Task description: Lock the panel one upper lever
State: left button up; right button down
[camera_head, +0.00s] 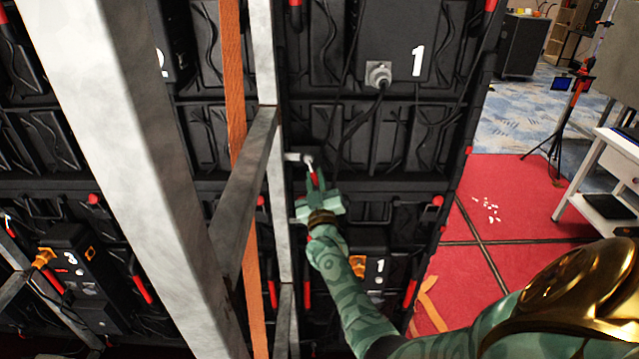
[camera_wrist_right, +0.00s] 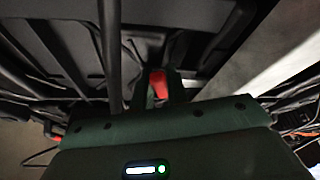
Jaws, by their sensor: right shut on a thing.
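Panel one is the black video wall panel (camera_head: 395,130) marked with white number 1s, on the right of the wall in the head view. My right gripper (camera_head: 315,180) reaches up to it from the lower right. It is shut on a red-tipped lever (camera_head: 314,178) beside the grey metal upright. In the right wrist view the red lever (camera_wrist_right: 159,84) shows between the two dark green fingers. The fingers hide much of the lever, so its exact angle is hard to tell. My left gripper is not in view.
A wide grey beam (camera_head: 125,150) and an orange strap (camera_head: 236,90) stand left of my right gripper. Cables hang from a connector (camera_head: 378,75) above it. More red levers (camera_head: 437,201) sit nearby.

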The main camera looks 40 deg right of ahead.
jog(key=shift+w+a+f+m+g+h+b, duration=0.1)
jog(key=shift+w+a+m+g+h+b, duration=0.25)
jog(key=shift+m, duration=0.7)
jog(key=shift+w+a+f+m+g+h+b, duration=0.15)
jog(key=shift+m+h, duration=0.35)
jog(key=shift+m, duration=0.5)
jog(key=shift+w+a+f+m+g+h+b, duration=0.1)
jog(key=shift+a+m+g+h+b, duration=0.25)
jog(key=shift+m, duration=0.7)
jog(key=shift+d+r, duration=0.1)
jog(key=c, duration=1.4)
grip_release()
